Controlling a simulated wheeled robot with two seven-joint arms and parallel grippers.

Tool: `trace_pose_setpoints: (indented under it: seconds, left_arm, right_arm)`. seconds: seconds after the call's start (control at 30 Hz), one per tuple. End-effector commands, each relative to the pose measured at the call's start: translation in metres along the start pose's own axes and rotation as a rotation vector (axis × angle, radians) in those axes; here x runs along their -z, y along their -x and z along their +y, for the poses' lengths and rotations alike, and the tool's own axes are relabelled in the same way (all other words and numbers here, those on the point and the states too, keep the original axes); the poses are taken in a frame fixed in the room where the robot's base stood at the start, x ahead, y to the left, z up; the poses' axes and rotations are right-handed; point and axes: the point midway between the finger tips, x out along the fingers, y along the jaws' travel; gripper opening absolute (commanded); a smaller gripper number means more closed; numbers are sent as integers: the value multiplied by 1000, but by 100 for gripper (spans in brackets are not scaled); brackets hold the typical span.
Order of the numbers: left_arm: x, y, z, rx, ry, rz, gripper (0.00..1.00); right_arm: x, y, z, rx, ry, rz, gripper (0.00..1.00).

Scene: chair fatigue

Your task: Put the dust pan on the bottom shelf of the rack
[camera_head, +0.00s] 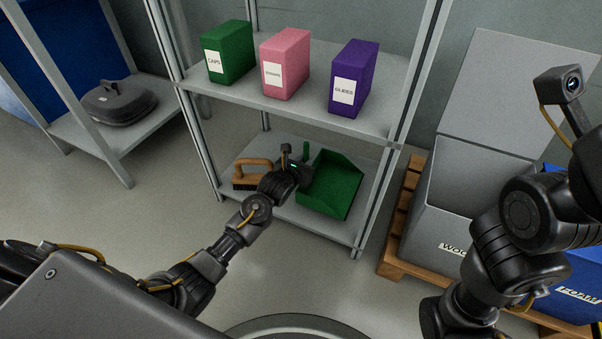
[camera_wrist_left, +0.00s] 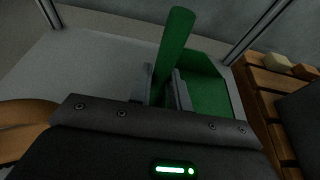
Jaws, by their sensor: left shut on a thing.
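The green dust pan (camera_head: 333,187) is at the bottom shelf (camera_head: 291,217) of the rack, on its right part. It also shows in the left wrist view (camera_wrist_left: 207,92), with its handle rising between my fingers. My left gripper (camera_head: 303,168) is shut on the dust pan's handle. In the left wrist view my left gripper's fingers (camera_wrist_left: 165,88) lie on either side of the handle. I cannot tell whether the pan's underside touches the shelf. My right arm shows at the right of the head view, but its fingers are not visible.
A wooden-handled brush (camera_head: 252,173) sits left of the pan on the bottom shelf. The shelf above holds a green box (camera_head: 229,53), a pink box (camera_head: 286,63) and a purple box (camera_head: 354,78). A pallet (camera_head: 402,225) with a grey bin (camera_head: 432,227) stands right of the rack.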

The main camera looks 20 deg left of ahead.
Motion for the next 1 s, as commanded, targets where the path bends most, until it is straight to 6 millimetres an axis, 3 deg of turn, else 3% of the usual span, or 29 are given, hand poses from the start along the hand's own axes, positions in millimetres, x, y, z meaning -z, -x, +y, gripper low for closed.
trace_pose_setpoints:
  seconds: [0.13, 0.33, 0.77, 0.8, 0.93, 1.0]
  left_arm:
    - [6, -2, 1, -1, 1, -1, 0]
    - [35, -12, 1, -3, 3, 0, 0]
    - [38, -13, 2, -3, 0, -1, 0]
    - [37, -13, 2, -3, 1, 0, 24]
    - [37, -12, 2, -3, 1, 0, 40]
    - [37, -12, 2, -3, 1, 0, 40]
  right_arm:
    - [2, 5, 0, -1, 0, 1, 36]
    - [9, 27, -1, -8, 2, 3, 36]
    - [8, 26, 0, -11, 3, 2, 36]
    - [8, 26, 0, -11, 3, 3, 36]
    - [9, 25, 0, -10, 3, 5, 36]
    - [9, 25, 0, -10, 3, 6, 36]
